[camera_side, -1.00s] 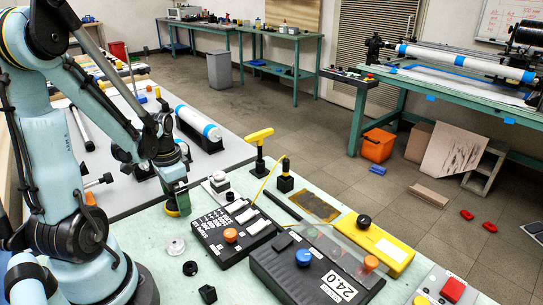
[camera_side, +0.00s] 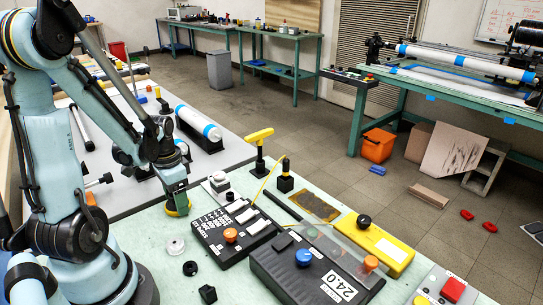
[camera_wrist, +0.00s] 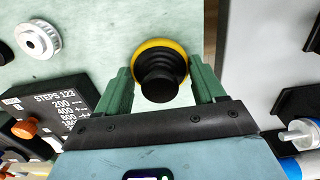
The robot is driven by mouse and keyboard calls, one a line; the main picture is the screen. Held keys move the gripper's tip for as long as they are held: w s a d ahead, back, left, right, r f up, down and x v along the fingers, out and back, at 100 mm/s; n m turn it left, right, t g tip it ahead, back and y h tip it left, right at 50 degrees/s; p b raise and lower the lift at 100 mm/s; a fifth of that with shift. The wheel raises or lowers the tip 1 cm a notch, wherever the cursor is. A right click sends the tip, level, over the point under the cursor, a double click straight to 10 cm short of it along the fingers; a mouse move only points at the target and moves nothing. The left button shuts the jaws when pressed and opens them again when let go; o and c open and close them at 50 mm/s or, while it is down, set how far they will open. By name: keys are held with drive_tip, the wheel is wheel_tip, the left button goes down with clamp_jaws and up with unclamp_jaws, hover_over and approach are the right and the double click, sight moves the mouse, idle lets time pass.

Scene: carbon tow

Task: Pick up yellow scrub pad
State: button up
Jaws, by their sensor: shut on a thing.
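The yellow scrub pad (camera_side: 181,211) is a round yellow disc, with a black ribbed knob that shows in the wrist view (camera_wrist: 160,68). My gripper (camera_side: 175,198) points down over it near the left edge of the pale green bench top. In the wrist view the two green fingers of my gripper (camera_wrist: 160,80) stand on either side of the knob, shut on it. The pad's underside is hidden, and I cannot tell whether it touches the bench.
A black control box (camera_side: 232,232) with an orange knob is right of the pad. A white toothed pulley (camera_side: 174,247) and small black parts (camera_side: 190,268) lie in front. A yellow-handled tool (camera_side: 259,145) stands behind. Bare bench top surrounds the pulley.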

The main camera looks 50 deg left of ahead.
drive_tip(key=shift+r, duration=0.15)
drive_tip(key=shift+r, duration=0.5)
drive_tip(key=r, duration=0.3)
drive_tip(key=shift+d+r, duration=0.1)
drive_tip(key=shift+d, duration=0.3)
drive_tip(key=w+d+r, duration=0.2)
drive_tip(key=d+r, duration=0.4)
drive_tip(key=d, duration=0.4)
drive_tip(key=w+d+r, duration=0.1)
drive_tip(key=w+d, duration=0.2)
drive_tip(key=w, duration=0.5)
drive_tip(key=w+d, duration=0.3)
drive_tip(key=w, duration=0.4)
drive_tip(key=w+d+f, duration=0.1)
drive_tip(key=w+d, duration=0.2)
drive_tip(key=w+d+f, duration=0.2)
drive_tip(key=w, duration=0.2)
drive_tip(key=w+d+f, duration=0.2)
drive_tip(key=w+d, duration=0.1)
drive_tip(key=shift+w+d+f, duration=0.1)
drive_tip(key=shift+w+d, duration=0.15)
drive_tip(key=shift+d, duration=0.1)
